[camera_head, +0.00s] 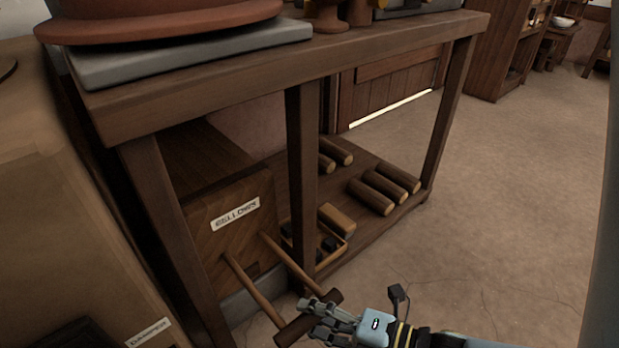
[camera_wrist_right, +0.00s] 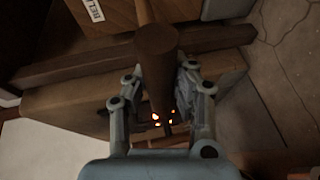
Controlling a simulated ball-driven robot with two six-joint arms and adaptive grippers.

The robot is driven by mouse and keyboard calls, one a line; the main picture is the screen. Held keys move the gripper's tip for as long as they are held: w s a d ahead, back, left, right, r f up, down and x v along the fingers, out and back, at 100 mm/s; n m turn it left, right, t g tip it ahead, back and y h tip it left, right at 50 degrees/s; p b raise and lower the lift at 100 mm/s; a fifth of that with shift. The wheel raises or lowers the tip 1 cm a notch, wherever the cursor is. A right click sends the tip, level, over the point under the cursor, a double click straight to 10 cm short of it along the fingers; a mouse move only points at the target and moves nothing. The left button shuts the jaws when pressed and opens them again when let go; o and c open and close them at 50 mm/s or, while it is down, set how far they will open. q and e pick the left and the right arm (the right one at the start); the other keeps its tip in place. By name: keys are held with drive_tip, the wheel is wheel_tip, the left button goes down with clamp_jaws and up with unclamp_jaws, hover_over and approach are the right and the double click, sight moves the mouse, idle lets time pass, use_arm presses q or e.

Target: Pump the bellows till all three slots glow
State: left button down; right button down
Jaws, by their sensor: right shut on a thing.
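The bellows box (camera_head: 229,230) stands on the lower shelf of the bench, with a label reading BELLOWS on its wooden front. Two rods run out of it to a dark wooden crossbar handle (camera_head: 292,332), clear of the box front. My right gripper (camera_head: 316,318) is shut around this handle, and the handle (camera_wrist_right: 156,55) also shows between its fingers in the right wrist view. Beyond it there, small red-orange and whitish glowing spots (camera_wrist_right: 157,118) show, partly hidden; I cannot tell how many slots glow. My left gripper is out of view.
The bench's middle leg (camera_head: 302,175) stands beside the bellows. Several wooden rolls (camera_head: 383,188) and a small tray (camera_head: 330,245) lie on the lower shelf. A box (camera_head: 60,230) fills the left side. The floor (camera_head: 510,200) at right is clear.

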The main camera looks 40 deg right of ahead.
drive_tip(key=c, duration=1.1)
unclamp_jaws()
drive_tip(key=shift+o, duration=0.2)
drive_tip(key=v, duration=1.2)
